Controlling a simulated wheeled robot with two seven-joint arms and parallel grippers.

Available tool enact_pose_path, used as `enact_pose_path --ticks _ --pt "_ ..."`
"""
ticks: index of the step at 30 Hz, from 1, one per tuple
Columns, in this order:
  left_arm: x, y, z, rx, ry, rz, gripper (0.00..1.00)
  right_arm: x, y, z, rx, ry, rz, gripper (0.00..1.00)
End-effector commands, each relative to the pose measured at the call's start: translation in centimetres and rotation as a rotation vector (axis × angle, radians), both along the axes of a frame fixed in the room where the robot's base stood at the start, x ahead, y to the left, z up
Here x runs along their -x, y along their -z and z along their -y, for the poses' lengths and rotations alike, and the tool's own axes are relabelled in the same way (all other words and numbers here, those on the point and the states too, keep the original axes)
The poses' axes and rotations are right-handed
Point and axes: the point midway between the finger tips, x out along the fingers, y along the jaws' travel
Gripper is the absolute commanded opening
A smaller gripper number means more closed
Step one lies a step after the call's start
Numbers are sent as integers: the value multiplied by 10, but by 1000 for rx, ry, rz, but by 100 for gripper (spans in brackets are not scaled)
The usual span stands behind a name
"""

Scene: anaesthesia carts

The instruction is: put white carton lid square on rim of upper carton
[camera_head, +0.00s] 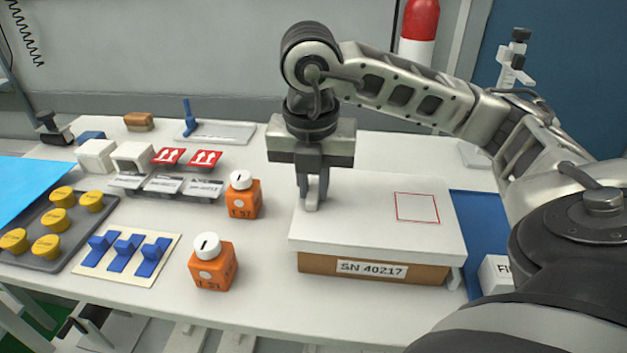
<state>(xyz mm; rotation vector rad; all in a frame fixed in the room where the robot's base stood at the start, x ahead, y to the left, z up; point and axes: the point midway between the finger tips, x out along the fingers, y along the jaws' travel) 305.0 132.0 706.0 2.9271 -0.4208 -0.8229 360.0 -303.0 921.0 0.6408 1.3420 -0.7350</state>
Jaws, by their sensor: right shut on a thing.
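The white carton lid (365,228) lies over a brown carton (315,265) labelled SN 40217, at the right of the table. The lid looks about level and covers the carton's top, and a red square outline is marked on it. Its front edge runs roughly along the carton's front. I cannot tell whether it is fully seated, as the rim is hidden. My right gripper (313,200) points down at the lid's left part, shut on a small pale grip of the lid. Only one carton shows clearly. My left gripper is not in view.
Two orange bottles (213,268) with white caps stand left of the carton. Blue clips (122,252) on a card and a grey tray (75,245) of yellow caps lie farther left. A blue mat (480,235) and a small white box (495,275) are at the right.

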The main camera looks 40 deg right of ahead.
Motion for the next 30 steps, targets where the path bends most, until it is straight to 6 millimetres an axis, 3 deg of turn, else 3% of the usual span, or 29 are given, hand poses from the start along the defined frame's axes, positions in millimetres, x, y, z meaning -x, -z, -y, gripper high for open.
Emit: enact_pose_path --ticks 1,2,4,14,17,20,25,30 --pt "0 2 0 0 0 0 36 0 2 0 0 0 0 0" --pt "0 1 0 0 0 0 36 0 1 0 0 0 0 21" --pt "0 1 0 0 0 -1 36 0 0 0 0 0 0 41" --pt "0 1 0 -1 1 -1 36 0 1 0 0 0 0 41" --pt "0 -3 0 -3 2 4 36 0 -8 -1 0 0 2 41" --pt "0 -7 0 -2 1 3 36 1 -26 -3 -2 -1 6 41" --pt "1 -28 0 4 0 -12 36 4 -75 -6 0 0 8 41" --pt "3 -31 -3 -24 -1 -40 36 7 -115 -10 1 1 6 41"
